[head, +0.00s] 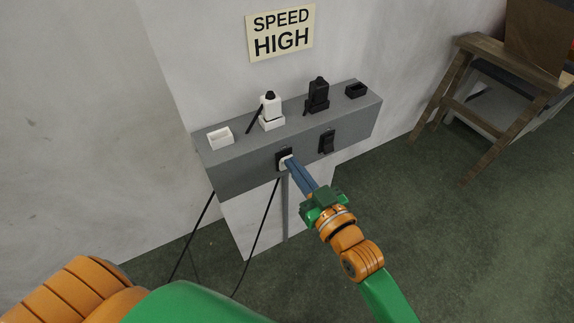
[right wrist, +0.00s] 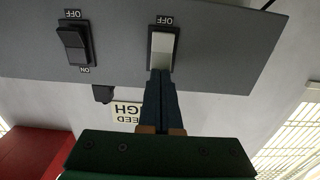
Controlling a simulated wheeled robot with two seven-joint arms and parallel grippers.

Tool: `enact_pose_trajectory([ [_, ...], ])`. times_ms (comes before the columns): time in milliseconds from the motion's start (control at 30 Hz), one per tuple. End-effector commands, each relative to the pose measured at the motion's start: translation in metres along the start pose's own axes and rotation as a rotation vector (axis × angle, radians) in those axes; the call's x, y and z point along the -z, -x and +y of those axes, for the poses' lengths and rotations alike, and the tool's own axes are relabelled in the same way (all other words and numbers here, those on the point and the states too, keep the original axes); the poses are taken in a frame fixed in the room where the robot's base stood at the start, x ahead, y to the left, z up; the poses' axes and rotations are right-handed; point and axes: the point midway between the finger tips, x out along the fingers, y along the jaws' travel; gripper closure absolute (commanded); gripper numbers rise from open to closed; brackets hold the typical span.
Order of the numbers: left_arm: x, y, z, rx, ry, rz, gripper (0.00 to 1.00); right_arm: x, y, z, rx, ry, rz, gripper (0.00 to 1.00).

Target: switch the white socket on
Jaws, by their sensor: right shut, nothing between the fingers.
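A grey socket box (head: 240,178) is on the wall. The white socket (head: 271,122) on its top holds a white plug (head: 269,102). On the front face, a switch with a white rocker (head: 281,158) in a black frame sits below it. My right gripper (head: 287,163) is shut and empty, with its blue fingertips at this rocker. In the right wrist view the fingertips (right wrist: 160,74) meet one end of the white rocker (right wrist: 162,45), opposite its OFF label. They hide that end and any label there. I cannot tell how the rocker is tilted. My left gripper is out of view.
A black switch (head: 327,142), labelled OFF and ON, sits right of the white one. A black plug (head: 318,95), an empty white socket (head: 220,137) and an empty black socket (head: 356,90) are on top. Cables hang below. A wooden stool (head: 452,92) stands right.

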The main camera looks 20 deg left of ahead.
Motion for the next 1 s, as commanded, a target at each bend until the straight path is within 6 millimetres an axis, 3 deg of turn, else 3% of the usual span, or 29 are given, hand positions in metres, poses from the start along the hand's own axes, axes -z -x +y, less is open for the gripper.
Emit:
enact_pose_trajectory([
  [633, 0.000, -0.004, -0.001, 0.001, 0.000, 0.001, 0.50, 0.000, -0.010, 0.000, -0.001, -0.001, 0.000, 1.00],
  [1000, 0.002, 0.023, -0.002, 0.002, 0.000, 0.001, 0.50, 0.002, 0.029, 0.000, -0.001, 0.000, -0.001, 1.00],
])
